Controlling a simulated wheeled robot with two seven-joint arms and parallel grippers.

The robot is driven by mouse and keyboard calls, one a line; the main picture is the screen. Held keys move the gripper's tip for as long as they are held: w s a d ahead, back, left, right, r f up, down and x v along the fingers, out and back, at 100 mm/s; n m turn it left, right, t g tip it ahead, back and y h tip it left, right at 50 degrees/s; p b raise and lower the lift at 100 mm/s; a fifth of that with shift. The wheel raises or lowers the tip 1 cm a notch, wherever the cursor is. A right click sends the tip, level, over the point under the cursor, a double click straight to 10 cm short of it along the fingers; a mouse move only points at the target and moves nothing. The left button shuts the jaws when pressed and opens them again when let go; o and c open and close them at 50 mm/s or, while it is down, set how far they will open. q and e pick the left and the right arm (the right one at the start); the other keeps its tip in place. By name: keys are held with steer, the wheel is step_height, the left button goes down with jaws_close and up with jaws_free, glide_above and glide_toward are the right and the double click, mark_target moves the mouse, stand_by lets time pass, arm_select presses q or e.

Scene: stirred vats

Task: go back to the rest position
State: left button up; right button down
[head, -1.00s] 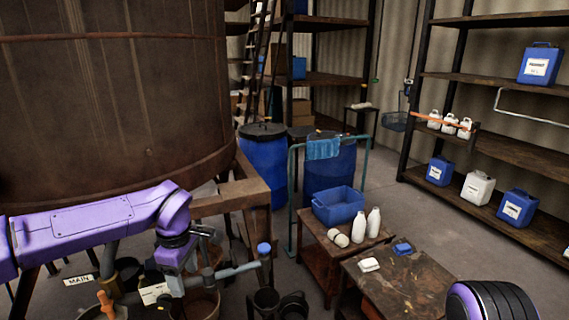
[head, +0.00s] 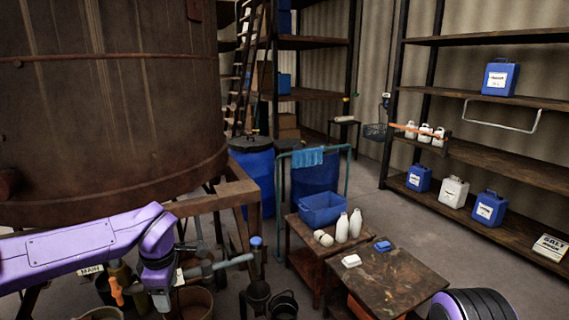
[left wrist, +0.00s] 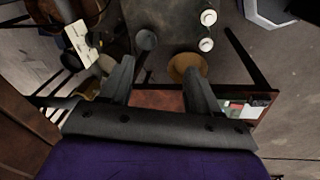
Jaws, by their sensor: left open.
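My left gripper (head: 161,300) hangs below the bent purple left arm, in front of the pipework under the big brown vat (head: 105,105). In the left wrist view my left gripper (left wrist: 158,82) has its two grey fingers spread apart, with nothing held between them. Past the fingers show a reddish surface and a brown round thing (left wrist: 187,67). Of my right arm only a rounded purple and black part shows at the bottom right of the head view. The right gripper is out of view.
Pipes with a blue-capped valve (head: 256,243) and buckets (head: 284,304) are close beside the left gripper. Low tables with a blue tub (head: 322,208), white bottles (head: 355,224) and a small blue item (head: 383,246) stand in the middle. Shelves (head: 470,150) line the right; floor is clear before them.

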arm_select(q)
steer(key=s+d+f+m+t+y+b, duration=0.1)
steer(key=s+f+m+t+b, duration=0.15)
steer(key=f, duration=0.65)
steer(key=s+f+m+t+y+b, duration=0.1)
steer(key=s+f, duration=0.3)
steer(key=f, duration=0.5)
steer(key=s+d+f+m+t+y+b, duration=0.1)
steer(key=s+f+t, duration=0.15)
steer(key=f, duration=0.65)
steer(key=s+a+f+m+g+b, duration=0.1)
steer(key=s+f, duration=0.3)
steer(key=s, duration=0.4)
steer(key=s+a+f+m+g+b, duration=0.2)
steer(key=s+f+m+b, duration=0.1)
steer(key=s, duration=0.5)
steer(key=s+a+f+m+g+b, duration=0.1)
steer(key=s+a+f+m+b, duration=0.1)
steer(key=s+f+m, duration=0.2)
steer(key=s+f, duration=0.3)
steer(key=s, duration=0.1)
steer(key=shift+s+a+f+h, duration=0.2)
steer(key=shift+a+f+h, duration=0.1)
steer(key=shift+h, duration=0.1)
